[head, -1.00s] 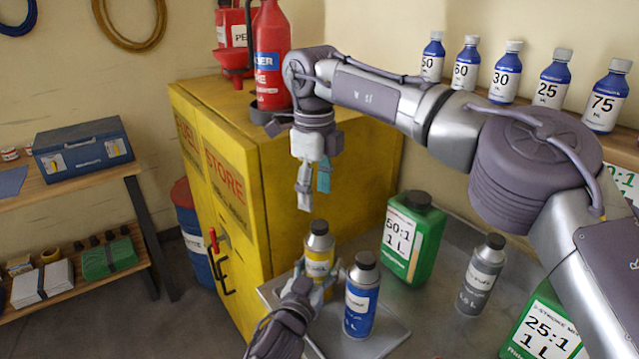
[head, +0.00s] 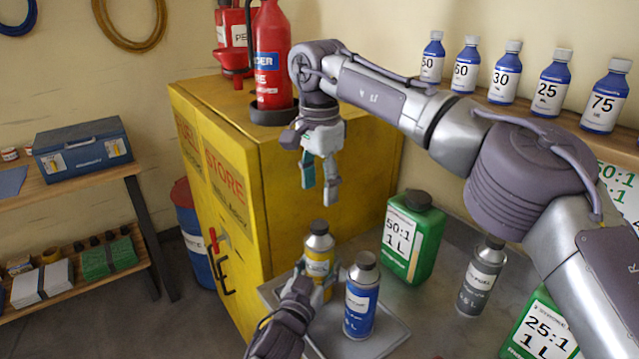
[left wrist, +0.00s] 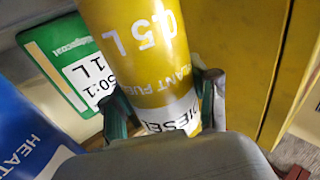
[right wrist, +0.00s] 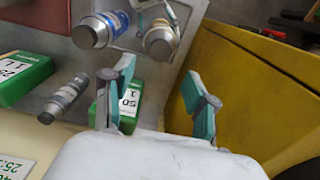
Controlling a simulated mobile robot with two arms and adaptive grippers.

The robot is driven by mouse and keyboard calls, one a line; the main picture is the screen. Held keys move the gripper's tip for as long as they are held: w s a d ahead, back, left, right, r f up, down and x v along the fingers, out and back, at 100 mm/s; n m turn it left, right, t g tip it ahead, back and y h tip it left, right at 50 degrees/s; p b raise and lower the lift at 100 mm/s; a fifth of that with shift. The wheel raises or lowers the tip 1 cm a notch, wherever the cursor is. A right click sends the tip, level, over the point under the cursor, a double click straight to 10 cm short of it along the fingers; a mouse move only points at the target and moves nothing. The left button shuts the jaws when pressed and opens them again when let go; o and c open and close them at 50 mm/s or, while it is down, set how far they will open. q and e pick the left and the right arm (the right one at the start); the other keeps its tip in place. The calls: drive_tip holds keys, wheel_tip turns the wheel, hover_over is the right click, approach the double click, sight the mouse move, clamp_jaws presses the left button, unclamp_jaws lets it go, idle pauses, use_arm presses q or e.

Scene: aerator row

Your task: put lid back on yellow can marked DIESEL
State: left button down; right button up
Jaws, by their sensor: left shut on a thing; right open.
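The yellow can marked DIESEL (head: 318,264) stands upright at the left edge of the metal tray. A dark lid (head: 319,227) sits on its top; I cannot tell how tightly. My left gripper (head: 316,284) is shut around the can's body; the left wrist view shows its fingers (left wrist: 165,112) on both sides of the yellow can (left wrist: 140,50). My right gripper (head: 319,190) is open and empty, above the can and apart from it. In the right wrist view its fingers (right wrist: 160,85) are spread, with the can (right wrist: 158,38) beyond them.
A blue can (head: 361,300) stands close on the right of the yellow can on the tray (head: 390,338). A green jug (head: 411,240) and a grey can (head: 480,278) are farther right. The yellow cabinet (head: 300,190) rises just behind and left, with a red extinguisher (head: 270,60) on top.

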sight(319, 224)
drive_tip(key=shift+f, duration=4.05)
clamp_jaws()
drive_tip(key=m, duration=2.1)
drive_tip(key=shift+o, duration=0.7)
unclamp_jaws()
